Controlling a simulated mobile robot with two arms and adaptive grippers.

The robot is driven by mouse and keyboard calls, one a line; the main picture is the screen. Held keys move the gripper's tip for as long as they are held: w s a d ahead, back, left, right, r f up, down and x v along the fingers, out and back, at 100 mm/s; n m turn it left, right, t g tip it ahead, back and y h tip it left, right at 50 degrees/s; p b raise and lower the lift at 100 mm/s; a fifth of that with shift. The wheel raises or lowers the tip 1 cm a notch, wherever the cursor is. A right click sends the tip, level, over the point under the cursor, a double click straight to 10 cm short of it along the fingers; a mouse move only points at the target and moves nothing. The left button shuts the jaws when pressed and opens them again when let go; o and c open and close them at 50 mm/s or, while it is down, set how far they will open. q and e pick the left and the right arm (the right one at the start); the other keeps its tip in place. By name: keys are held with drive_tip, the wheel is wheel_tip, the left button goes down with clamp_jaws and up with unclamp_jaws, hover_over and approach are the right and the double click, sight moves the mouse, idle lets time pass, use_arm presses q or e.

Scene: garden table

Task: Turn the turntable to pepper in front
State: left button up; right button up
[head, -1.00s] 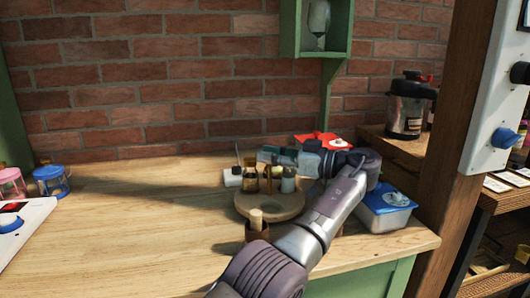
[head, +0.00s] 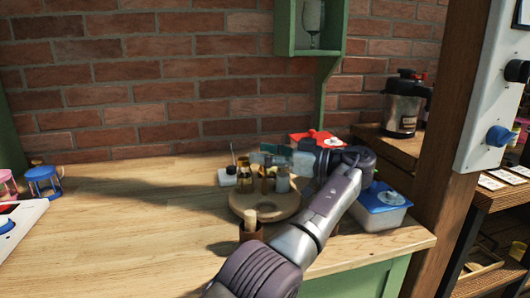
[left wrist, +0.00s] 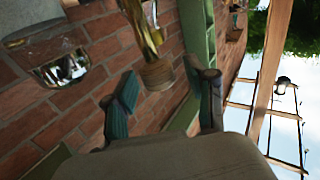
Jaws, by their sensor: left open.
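The round wooden turntable (head: 258,211) stands on the wooden table. A dark amber bottle (head: 246,174) and a pale bottle (head: 282,183) stand on it, with a brown upright post (head: 266,178) between them. I cannot tell which container holds pepper. My left gripper (head: 272,155) is above and behind the bottles, its arm reaching over the turntable's right side. In the left wrist view its two teal fingers (left wrist: 165,98) are spread apart. A wooden knob-like end (left wrist: 157,73) shows between or beyond them; contact is unclear. My right gripper is not in view.
A white pot (head: 228,177) is at the turntable's back left. A blue-lidded box (head: 381,207) stands right, a red item (head: 312,138) behind. The table's left middle is clear.

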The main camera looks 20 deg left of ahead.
use_arm(q)
wheel_tip(320, 180, up, 10)
idle(0.5)
drive_tip(key=shift+c, duration=0.2)
